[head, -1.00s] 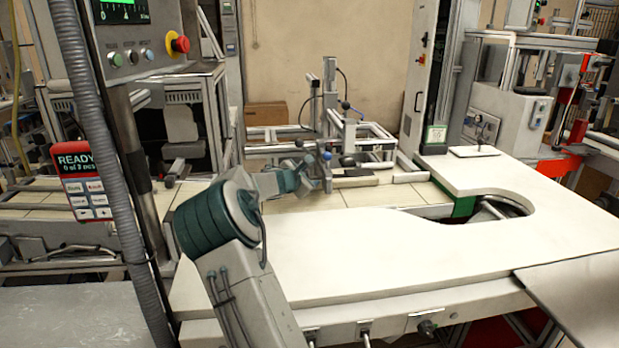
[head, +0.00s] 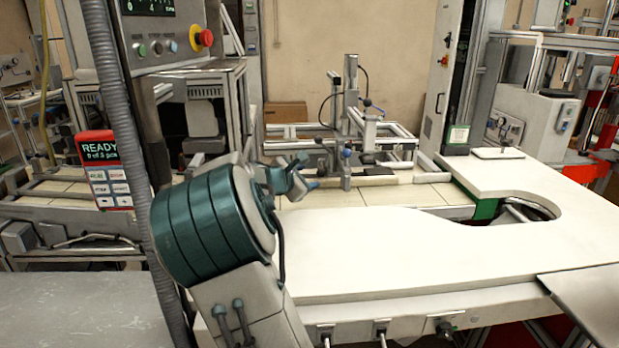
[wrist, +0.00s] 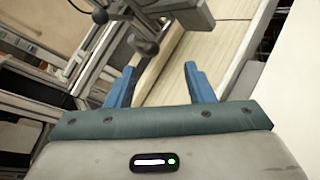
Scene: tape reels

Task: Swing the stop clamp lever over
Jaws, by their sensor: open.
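The stop clamp (head: 346,172) stands at the rail on the far side of the tiled bed, as a small upright metal post with a blue-grey knob on top. The knob lies ahead and slightly left of the gap, not between the fingers. In the head view my gripper (head: 311,184) is left of the clamp post, with a gap between; my arm partly hides it.
A metal frame with rails (head: 350,128) stands behind the clamp. The white worktop (head: 420,250) in front is clear, with a curved cutout at right. A grey hose and post (head: 120,150) and a red READY panel (head: 106,170) stand at left.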

